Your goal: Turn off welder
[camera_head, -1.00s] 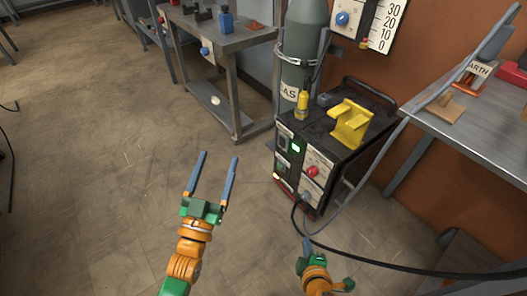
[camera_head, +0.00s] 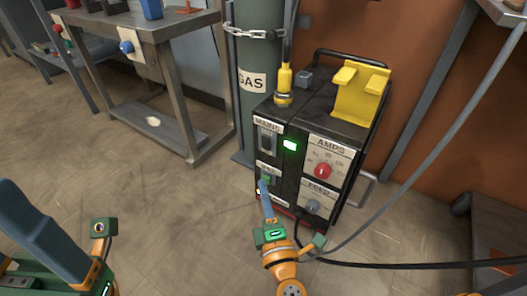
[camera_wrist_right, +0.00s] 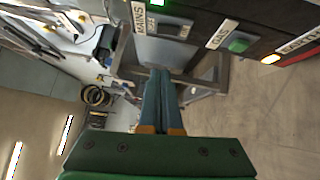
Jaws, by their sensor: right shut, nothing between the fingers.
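The welder (camera_head: 318,125) is a black box on the floor at the right centre of the head view. Its front has a MAINS switch (camera_head: 266,143), a lit green light (camera_head: 290,145), a red AMPS knob (camera_head: 323,171) and a grey FEED knob (camera_head: 312,207). A green button (camera_wrist_right: 240,43) below the mains switch shows in the right wrist view. My right gripper (camera_head: 265,188) is shut and empty, its tips close to the lower left of the front panel, below the mains switch; contact cannot be told. My left gripper (camera_head: 40,235) is large at the lower left, partly cut off, its opening unclear.
A chained gas cylinder (camera_head: 260,60) stands behind the welder's left. A metal table (camera_head: 165,35) is at the back left. A yellow holder (camera_head: 360,92) sits on the welder. Cables (camera_head: 400,264) run off right. Floor left of the welder is clear.

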